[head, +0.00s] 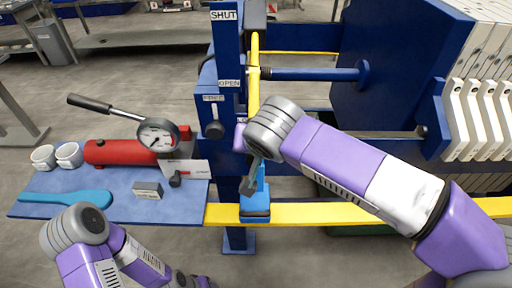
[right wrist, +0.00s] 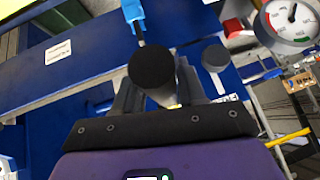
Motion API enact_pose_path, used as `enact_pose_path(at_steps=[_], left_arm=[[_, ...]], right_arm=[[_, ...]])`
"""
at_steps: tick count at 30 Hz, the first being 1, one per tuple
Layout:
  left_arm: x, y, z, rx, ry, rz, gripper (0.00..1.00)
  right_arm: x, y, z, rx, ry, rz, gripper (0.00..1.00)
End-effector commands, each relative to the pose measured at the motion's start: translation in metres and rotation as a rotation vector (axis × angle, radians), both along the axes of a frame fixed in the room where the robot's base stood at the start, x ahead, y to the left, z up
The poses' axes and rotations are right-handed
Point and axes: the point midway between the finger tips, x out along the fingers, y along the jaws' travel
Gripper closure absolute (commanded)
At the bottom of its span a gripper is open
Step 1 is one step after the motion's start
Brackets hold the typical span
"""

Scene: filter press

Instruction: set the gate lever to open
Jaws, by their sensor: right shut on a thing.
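I cannot tell the lever's exact angle. My left arm shows at the lower left, but its gripper is out of frame.
A second, dark knob (head: 214,130) sits on the post just left of my right wrist. A blue shelf (head: 110,210) holds a red pump (head: 108,151) with a gauge (head: 158,138). A yellow rail (head: 340,213) crosses below; white filter plates (head: 470,120) stand right.

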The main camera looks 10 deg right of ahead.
Motion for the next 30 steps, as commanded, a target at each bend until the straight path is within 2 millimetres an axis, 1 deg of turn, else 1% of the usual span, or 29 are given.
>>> enact_pose_path(at_steps=[1, 6, 18, 19, 21, 23, 30], left_arm=[[0.0001, 0.0000, -0.0052, 0.000, 0.000, 0.000, 0.51], [0.0001, 0.0000, -0.0092, 0.000, 0.000, 0.000, 0.51], [0.0001, 0.0000, -0.0096, 0.000, 0.000, 0.000, 0.51], [0.0001, 0.0000, -0.0096, 0.000, 0.000, 0.000, 0.51], [0.0001, 0.0000, -0.0096, 0.000, 0.000, 0.000, 0.51], [0.0001, 0.0000, -0.0096, 0.000, 0.000, 0.000, 0.51], [0.0000, 0.0000, -0.0093, 0.000, 0.000, 0.000, 0.51]], right_arm=[[-0.0006, 0.0007, -0.0046, -0.001, -0.004, 0.001, 1.00], [-0.0005, 0.0009, -0.0076, -0.005, -0.013, 0.001, 1.00], [-0.0008, 0.0008, -0.0109, -0.007, -0.005, 0.000, 1.00], [-0.0009, 0.0008, -0.0110, -0.007, -0.005, 0.000, 0.58], [-0.0006, 0.0008, -0.0110, -0.007, -0.006, 0.001, 0.47], [-0.0005, 0.0008, -0.0100, -0.007, -0.008, 0.001, 0.39], [-0.0003, 0.0009, -0.0071, -0.004, -0.015, 0.001, 0.39]])
